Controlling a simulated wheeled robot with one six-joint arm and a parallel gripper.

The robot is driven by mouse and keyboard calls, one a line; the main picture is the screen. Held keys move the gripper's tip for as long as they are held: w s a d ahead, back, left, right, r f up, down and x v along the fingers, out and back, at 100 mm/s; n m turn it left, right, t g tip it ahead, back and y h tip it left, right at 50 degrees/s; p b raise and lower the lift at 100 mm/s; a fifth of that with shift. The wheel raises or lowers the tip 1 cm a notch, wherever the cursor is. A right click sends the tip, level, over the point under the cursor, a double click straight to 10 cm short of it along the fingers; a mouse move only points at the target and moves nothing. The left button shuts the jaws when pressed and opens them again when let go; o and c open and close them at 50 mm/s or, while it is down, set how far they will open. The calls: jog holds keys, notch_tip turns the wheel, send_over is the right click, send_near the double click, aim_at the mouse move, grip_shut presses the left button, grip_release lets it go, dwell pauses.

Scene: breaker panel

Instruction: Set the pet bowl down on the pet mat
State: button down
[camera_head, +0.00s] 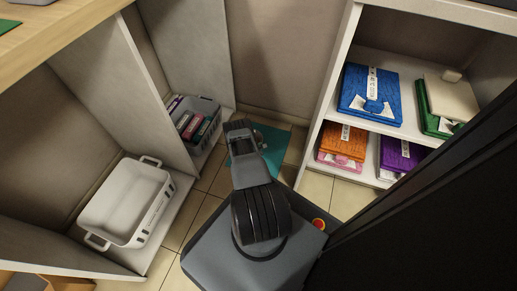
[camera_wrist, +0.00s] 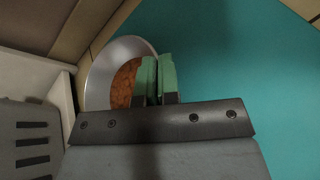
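The pet bowl (camera_wrist: 103,67) is a silvery metal dish with brown food in it, in the upper left of the wrist view. My gripper (camera_wrist: 157,78) has its green fingertips close together across the bowl's right rim, one inside and one outside, pinching it. The pet mat (camera_wrist: 250,75) is a flat teal sheet filling the right of the wrist view; the bowl is at its left side. I cannot tell whether the bowl's base touches anything. In the head view the mat (camera_head: 273,148) lies on the floor by the back wall, partly behind my arm, which hides the bowl.
At left, a cabinet holds a grey crate of books (camera_head: 197,125) close to the mat and a white handled bin (camera_head: 125,205). A shelf unit (camera_head: 333,85) with bright folded packs stands at right. A dark panel (camera_head: 430,210) fills the lower right. Tiled floor shows between.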

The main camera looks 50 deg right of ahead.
jog(key=shift+d, duration=0.1)
jog(key=c, duration=1.3)
grip_release()
jog(key=shift+c, duration=0.2)
jog(key=shift+r, duration=0.2)
jog(key=p+v, duration=0.5)
jog(key=v, duration=0.7)
jog(key=shift+f, duration=0.15)
